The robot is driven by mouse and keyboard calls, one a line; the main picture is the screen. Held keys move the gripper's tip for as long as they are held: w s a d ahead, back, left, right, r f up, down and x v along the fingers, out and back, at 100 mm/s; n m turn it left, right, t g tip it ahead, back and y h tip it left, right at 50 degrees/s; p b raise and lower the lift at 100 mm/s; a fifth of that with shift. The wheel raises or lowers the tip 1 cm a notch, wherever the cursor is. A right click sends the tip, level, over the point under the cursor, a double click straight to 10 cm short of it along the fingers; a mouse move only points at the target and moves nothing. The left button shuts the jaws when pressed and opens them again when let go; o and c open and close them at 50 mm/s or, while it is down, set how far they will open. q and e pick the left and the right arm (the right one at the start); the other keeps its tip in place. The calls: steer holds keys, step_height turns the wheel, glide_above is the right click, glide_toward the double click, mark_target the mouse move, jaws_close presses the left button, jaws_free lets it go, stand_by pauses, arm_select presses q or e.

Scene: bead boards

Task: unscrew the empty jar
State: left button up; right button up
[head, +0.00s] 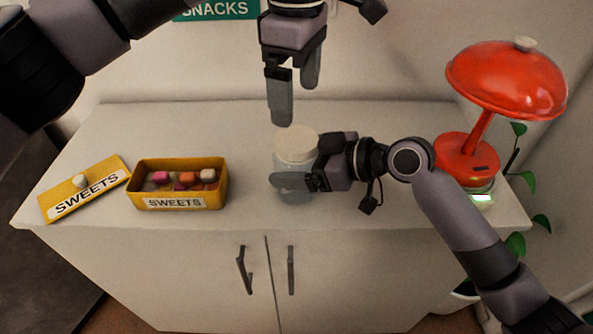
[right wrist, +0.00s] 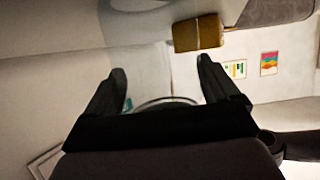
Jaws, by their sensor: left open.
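The clear glass jar (head: 292,197) stands upright on the white cabinet top, with its cream lid (head: 295,144) on. Its glass looks empty, though fingers cover part of it. My right gripper (head: 293,181) comes from the right and is shut on the jar's body below the lid. One finger crosses the front; the other is hidden behind. The right wrist view shows the curved glass rim (right wrist: 165,102) between the two fingers. My left gripper (head: 296,100) points down above and slightly behind the lid, open and empty, apart from it.
An open yellow sweets tin (head: 180,190) with several coloured sweets stands left of the jar, its lid (head: 85,189) lying further left. A red lamp (head: 505,85) stands at the right, beside a plant (head: 517,205). The cabinet top between tin and jar is clear.

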mark_target(297, 138)
steer(key=c, duration=0.4)
arm_select(q)
steer(key=m, duration=0.4)
arm_select(e)
steer(key=shift+o, duration=0.2)
arm_select(q)
steer(key=m, duration=0.4)
steer(key=shift+m, duration=0.4)
steer(key=m, duration=0.4)
steer(key=shift+m, duration=0.4)
steer(key=m, duration=1.2)
steer(key=shift+m, duration=0.3)
steer(key=m, duration=0.4)
steer(key=shift+m, duration=0.3)
steer(key=m, duration=0.4)
steer(key=shift+m, duration=0.3)
steer(key=m, duration=0.5)
steer(key=shift+f, duration=4)
